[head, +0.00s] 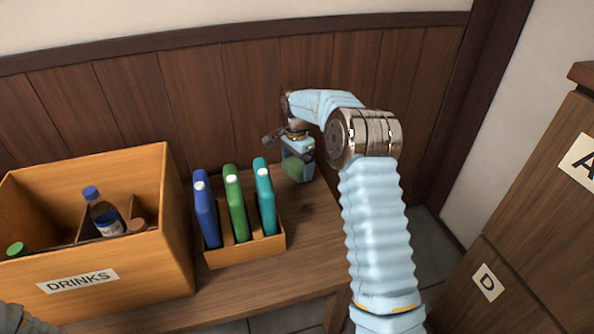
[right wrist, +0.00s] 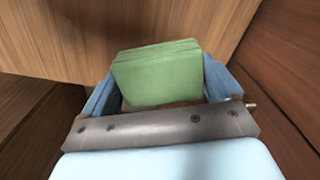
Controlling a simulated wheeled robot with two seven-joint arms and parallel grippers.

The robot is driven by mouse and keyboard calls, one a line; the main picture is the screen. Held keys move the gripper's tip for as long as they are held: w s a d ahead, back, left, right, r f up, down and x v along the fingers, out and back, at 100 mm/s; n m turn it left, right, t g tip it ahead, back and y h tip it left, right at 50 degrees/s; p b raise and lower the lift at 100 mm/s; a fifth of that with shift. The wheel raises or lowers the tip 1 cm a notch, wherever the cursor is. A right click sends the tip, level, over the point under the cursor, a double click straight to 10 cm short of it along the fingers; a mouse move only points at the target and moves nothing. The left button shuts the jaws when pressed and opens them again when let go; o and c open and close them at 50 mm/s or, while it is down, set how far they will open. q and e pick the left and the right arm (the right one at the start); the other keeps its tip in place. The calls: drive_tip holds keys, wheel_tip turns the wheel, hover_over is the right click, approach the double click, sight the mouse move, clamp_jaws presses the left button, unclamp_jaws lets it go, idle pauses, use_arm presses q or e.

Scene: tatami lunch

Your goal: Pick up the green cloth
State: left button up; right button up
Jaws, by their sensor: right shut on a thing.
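The green cloth (right wrist: 158,75) is a folded, layered square between the blue fingers of my right gripper (right wrist: 158,88) in the right wrist view. The gripper is shut on the cloth. I cannot tell whether the cloth touches the table. My left gripper is not in view; only a bit of my left arm shows at the lower left edge.
A wooden box labelled DRINKS (head: 80,279) with bottles stands at left on the wooden table (head: 310,225). Beside it a small holder (head: 246,252) carries blue, green and teal upright items. A panelled wall (head: 240,90) is close behind. Cabinets (head: 535,220) stand at right.

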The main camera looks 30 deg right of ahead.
drive_tip(key=s+r, duration=0.1)
drive_tip(key=r, duration=0.1)
drive_tip(key=s+a+r, duration=0.1)
drive_tip(key=s+r, duration=0.1)
drive_tip(key=shift+s+r, duration=0.3)
drive_tip(key=shift+r, duration=0.05)
drive_tip(key=s+a+r, duration=0.2)
drive_tip(key=s+r, duration=0.2)
drive_tip(key=s, duration=0.5)
drive_tip(key=shift+s+a+r+b, duration=0.2)
drive_tip(key=shift+a+r+b, duration=0.1)
drive_tip(key=shift+b, duration=0.1)
